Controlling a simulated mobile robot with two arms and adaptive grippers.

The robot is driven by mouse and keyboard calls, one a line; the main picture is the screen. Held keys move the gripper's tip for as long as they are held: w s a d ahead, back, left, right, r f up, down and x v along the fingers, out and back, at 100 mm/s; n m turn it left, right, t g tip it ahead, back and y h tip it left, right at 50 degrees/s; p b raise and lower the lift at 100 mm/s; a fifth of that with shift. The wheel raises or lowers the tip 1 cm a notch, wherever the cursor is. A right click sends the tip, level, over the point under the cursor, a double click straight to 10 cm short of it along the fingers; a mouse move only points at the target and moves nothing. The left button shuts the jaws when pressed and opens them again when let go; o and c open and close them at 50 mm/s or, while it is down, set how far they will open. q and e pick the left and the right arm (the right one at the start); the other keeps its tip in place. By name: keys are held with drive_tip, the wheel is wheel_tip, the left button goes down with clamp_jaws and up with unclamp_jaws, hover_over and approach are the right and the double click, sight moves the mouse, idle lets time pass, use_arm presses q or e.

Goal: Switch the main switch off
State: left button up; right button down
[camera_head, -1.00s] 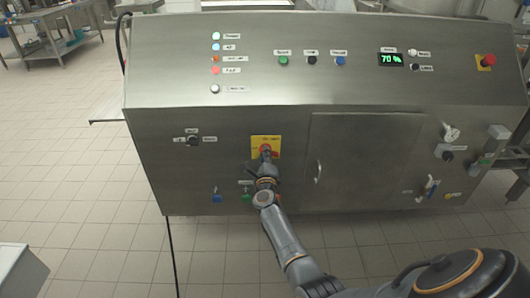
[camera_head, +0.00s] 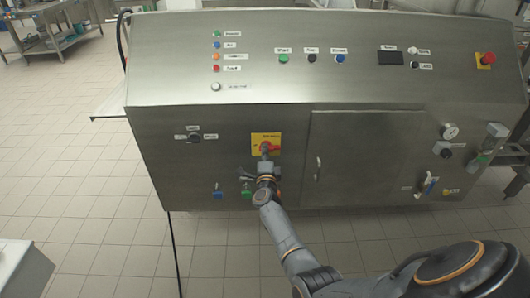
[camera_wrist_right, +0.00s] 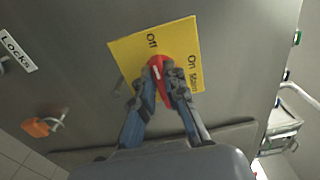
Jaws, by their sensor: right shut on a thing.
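The main switch (camera_head: 270,147) is a red rotary knob on a yellow plate (camera_head: 273,137) on the cabinet's front. My right gripper (camera_head: 266,155) is at this knob. In the right wrist view, both fingers of the right gripper (camera_wrist_right: 163,80) are closed around the red knob (camera_wrist_right: 159,63). Its white mark points up toward the word "Off" on the yellow plate (camera_wrist_right: 128,55); "On" is printed to the right. The fingers hide the knob's lower part. My left gripper is not in view.
The display (camera_head: 390,58) on the sloped panel is dark, and the indicator lamps (camera_head: 216,45) look unlit. A cabinet door (camera_head: 365,155) lies right of the switch. An orange lock (camera_wrist_right: 37,127) shows in the wrist view.

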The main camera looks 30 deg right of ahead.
drive_tip(key=shift+f, duration=0.1)
drive_tip(key=c, duration=1.4)
unclamp_jaws()
drive_tip(key=shift+s+a, duration=0.1)
drive_tip(key=v, duration=0.7)
drive_tip(key=shift+s, duration=0.15)
